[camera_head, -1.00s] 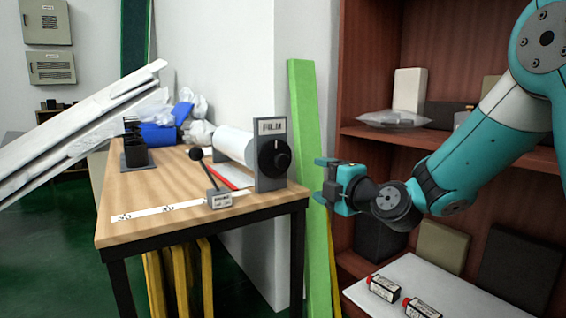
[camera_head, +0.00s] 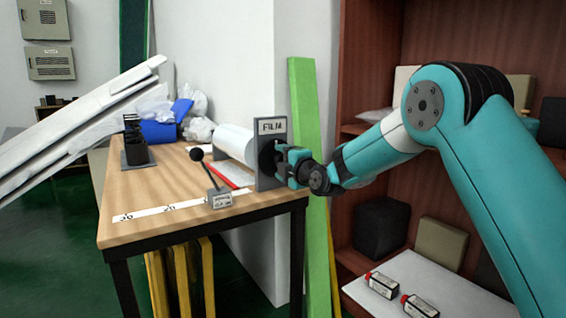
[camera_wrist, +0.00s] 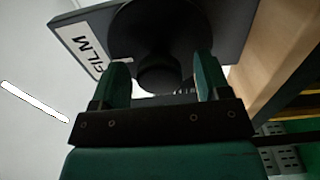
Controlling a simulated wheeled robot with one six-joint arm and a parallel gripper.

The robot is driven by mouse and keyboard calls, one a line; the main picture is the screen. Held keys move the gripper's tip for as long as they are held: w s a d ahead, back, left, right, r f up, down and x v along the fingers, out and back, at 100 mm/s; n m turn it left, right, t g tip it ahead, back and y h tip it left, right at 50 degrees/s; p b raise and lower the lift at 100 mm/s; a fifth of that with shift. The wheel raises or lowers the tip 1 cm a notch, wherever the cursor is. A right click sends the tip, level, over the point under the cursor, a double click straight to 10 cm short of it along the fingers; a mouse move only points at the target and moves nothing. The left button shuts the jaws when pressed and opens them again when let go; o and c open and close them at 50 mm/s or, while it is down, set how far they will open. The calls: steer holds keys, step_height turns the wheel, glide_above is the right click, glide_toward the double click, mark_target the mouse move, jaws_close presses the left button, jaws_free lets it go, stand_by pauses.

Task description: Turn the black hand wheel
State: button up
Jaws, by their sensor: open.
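The black hand wheel (camera_head: 266,156) sits on the grey plate (camera_head: 271,181) marked FILM at the table's right end. The gripper is open, with one finger on each side of the knob. I cannot tell whether the fingers touch it.
A white film roll (camera_head: 234,143) lies behind the plate. A black-knobbed lever (camera_head: 197,155) stands on the wooden table (camera_head: 175,180). A green board (camera_head: 305,100) leans on the wall behind my gripper. A shelf with two red-capped bottles (camera_head: 384,284) is at right.

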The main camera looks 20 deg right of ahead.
steer(key=shift+w+a, duration=0.1)
steer(key=shift+w, duration=0.2)
steer(key=c, duration=0.9)
